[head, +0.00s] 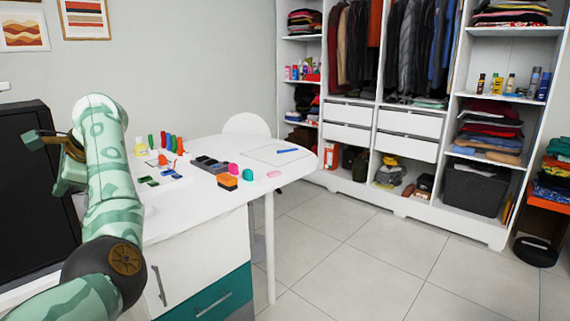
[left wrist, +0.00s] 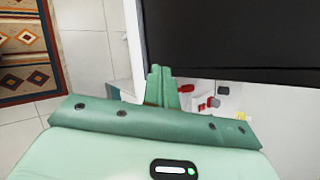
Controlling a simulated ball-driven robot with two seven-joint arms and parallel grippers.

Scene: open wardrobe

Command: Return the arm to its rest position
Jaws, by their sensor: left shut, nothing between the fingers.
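My left arm (head: 105,165) rises from the lower left of the head view, patterned in pale and mid green. It bends at the top, and its gripper (head: 33,140) points left, in front of a black panel (head: 35,195). In the left wrist view the gripper's two green fingers (left wrist: 158,85) are together with nothing between them. They lie near the lower edge of the black panel (left wrist: 230,40) in the picture; I cannot tell if they touch it. My right arm and gripper are out of view.
A white desk (head: 215,205) with markers, a black organiser (head: 210,164) and an orange block (head: 227,181) stands right of my arm. The open wardrobe (head: 405,115) is at the back. The tiled floor (head: 340,260) between is clear. A patterned rug (left wrist: 25,50) shows in the wrist view.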

